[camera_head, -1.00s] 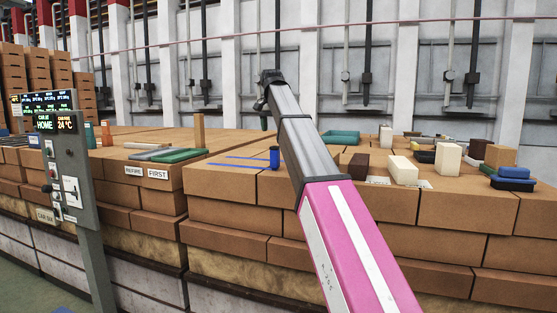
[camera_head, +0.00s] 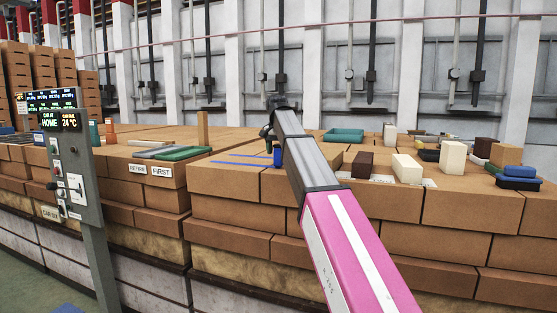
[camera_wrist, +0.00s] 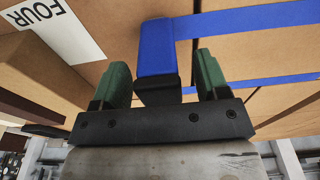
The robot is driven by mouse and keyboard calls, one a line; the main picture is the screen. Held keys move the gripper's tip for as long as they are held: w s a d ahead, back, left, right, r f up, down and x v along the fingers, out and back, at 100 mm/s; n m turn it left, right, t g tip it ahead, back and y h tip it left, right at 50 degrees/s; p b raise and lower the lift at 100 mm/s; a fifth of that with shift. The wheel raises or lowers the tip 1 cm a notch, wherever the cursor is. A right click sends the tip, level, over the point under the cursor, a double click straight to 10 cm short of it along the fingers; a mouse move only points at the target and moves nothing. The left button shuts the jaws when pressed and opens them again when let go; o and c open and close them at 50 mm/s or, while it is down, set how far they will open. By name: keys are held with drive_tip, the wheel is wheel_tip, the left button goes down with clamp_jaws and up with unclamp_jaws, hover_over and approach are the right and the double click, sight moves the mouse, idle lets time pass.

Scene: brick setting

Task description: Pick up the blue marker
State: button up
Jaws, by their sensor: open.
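The blue marker (camera_head: 277,158) stands upright on the brick stack, beside blue tape lines and partly behind my arm in the head view. In the wrist view the blue marker (camera_wrist: 156,48) shows a blue body and a black end. My gripper (camera_wrist: 163,72) has two green fingertips, one on each side of the marker's black end, with visible gaps on both sides. The gripper is open and holds nothing. In the head view my gripper (camera_head: 267,133) is small, close above the marker, and its fingers are hard to make out.
A dark brown block (camera_head: 362,164) and a cream block (camera_head: 407,168) stand to the right. A teal tray (camera_head: 343,135) lies behind. A green tray (camera_head: 184,154) lies left, near a control panel (camera_head: 70,170). A label reading FOUR (camera_wrist: 52,22) shows in the wrist view.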

drive_tip(key=shift+f, duration=0.15)
drive_tip(key=c, duration=1)
drive_tip(key=shift+w, duration=0.1)
